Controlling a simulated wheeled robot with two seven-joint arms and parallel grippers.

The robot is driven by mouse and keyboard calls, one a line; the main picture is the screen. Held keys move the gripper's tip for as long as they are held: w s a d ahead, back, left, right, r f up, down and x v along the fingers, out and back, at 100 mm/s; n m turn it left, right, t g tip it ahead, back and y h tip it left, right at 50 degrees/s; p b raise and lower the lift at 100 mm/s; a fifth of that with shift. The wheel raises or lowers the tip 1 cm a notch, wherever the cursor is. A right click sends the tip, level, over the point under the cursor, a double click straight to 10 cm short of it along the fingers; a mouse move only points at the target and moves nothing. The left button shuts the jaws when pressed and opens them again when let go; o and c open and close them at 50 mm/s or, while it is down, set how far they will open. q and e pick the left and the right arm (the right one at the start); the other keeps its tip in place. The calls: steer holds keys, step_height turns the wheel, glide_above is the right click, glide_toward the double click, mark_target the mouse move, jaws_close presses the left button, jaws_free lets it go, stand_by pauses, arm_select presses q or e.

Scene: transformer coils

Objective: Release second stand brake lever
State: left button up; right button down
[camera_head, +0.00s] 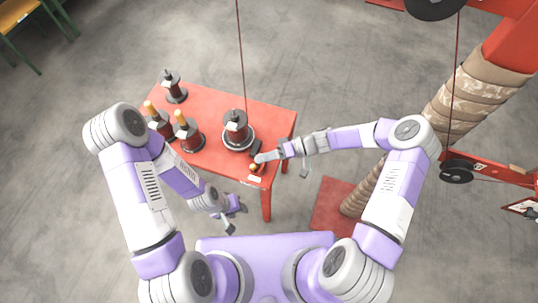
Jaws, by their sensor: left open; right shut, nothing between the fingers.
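A stand with a black and silver coil (236,132) and a pale ring at its base is on the red table (215,103), near its right side. A small dark block sits at the stand's front right, with a small brass-coloured knob (253,167) near the table's front edge; I cannot tell for sure which part is the brake lever. My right gripper (260,158) is shut and empty, its tip right by the block and knob; contact cannot be told. My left gripper (232,222) is open and empty, low in front of the table.
Two stands with orange-brown tops, one of them here (187,133), and a dark stand (173,88) occupy the table's left side. A thin cable hangs down to the coil. A wrapped column (460,105) on a red frame stands at right.

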arm_select(q)
steer(key=shift+d, duration=0.1)
arm_select(e)
steer(key=shift+s+f, duration=0.1)
steer(key=shift+s, duration=0.3)
arm_select(q)
steer(key=shift+w+d+r, duration=0.1)
steer(key=shift+w+d, duration=0.15)
steer(key=shift+w, duration=0.1)
arm_select(e)
steer(key=v, duration=1)
steer(key=shift+r, duration=0.25)
steer(key=shift+w, duration=0.15)
arm_select(q)
step_height(320, 180, up, 4)
steer(key=p, duration=0.4)
arm_select(e)
steer(key=s+f+m+t+h, duration=0.3)
steer(key=s+f+m+h, duration=0.6)
steer(key=s, duration=0.6)
steer(key=shift+f+h, duration=0.7)
steer(key=shift+h, duration=0.2)
steer(key=shift+d, duration=0.1)
